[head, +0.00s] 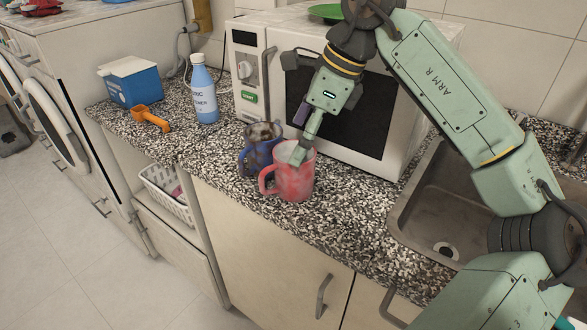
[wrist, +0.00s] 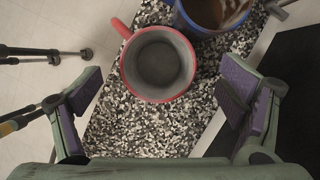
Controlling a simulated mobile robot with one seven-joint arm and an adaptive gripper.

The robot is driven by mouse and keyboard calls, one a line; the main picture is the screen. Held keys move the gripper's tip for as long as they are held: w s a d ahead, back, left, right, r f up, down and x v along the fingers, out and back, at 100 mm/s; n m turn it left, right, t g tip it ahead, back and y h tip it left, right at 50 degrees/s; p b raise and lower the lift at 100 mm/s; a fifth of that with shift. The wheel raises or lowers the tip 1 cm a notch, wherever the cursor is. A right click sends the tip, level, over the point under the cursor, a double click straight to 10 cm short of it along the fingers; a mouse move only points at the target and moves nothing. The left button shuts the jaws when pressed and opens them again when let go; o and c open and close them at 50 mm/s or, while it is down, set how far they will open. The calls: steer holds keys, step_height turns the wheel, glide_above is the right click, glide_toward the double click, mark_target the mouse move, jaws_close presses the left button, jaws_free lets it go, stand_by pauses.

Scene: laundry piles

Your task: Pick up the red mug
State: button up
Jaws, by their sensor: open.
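The red mug (head: 294,178) stands upright on the speckled counter in front of the microwave, its handle to the left in the head view. In the wrist view I look down into the red mug (wrist: 157,64); it appears empty, with its handle at the upper left. My gripper (head: 302,135) is above the mug, and one finger overlaps its rim in the head view; I cannot tell whether it touches. In the wrist view my gripper (wrist: 162,92) is open, its purple pads wide apart, with the mug ahead between them and nothing held.
A blue mug (head: 257,158) with brownish contents stands close behind the red mug; it also shows in the wrist view (wrist: 203,22). The microwave (head: 378,150) is behind, the sink (head: 415,215) to the right. A blue bottle (head: 203,95) and orange scoop (head: 150,118) are left.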

mark_target(286, 176)
steer(key=shift+p+x, duration=0.45)
steer(key=shift+x, duration=1.45)
steer(key=shift+s+a, duration=0.1)
steer(key=shift+c, duration=0.5)
steer(key=c, duration=1.5)
steer(key=shift+c, duration=0.2)
steer(key=shift+r, duration=0.15)
